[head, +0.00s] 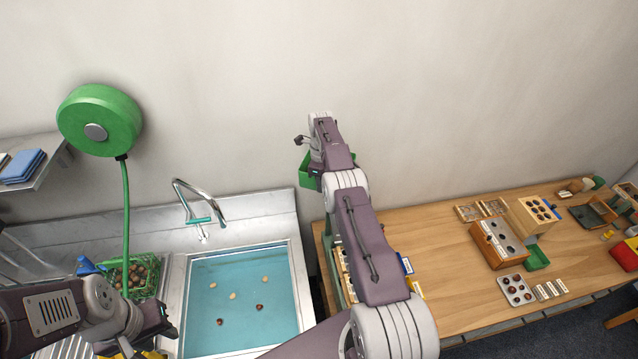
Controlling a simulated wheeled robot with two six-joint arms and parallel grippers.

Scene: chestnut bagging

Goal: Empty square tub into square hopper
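A green tub (305,173) shows beside the end of my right arm, high in front of the wall and above the table's left end. Its inside and most of its body are hidden by the arm. My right gripper (308,155) is at the tub's edge and appears closed on it. A green-framed stand (331,262) is partly hidden behind my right arm at the table's left edge; I cannot tell whether it is the square hopper. My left gripper (163,318) is low at the left, by the sink's near left corner, and its fingers are not clear.
The sink (245,283) holds water with several chestnuts in it. A wooden box (497,243), a green bin (537,257) and a chestnut tray (516,290) are on the table (450,240).

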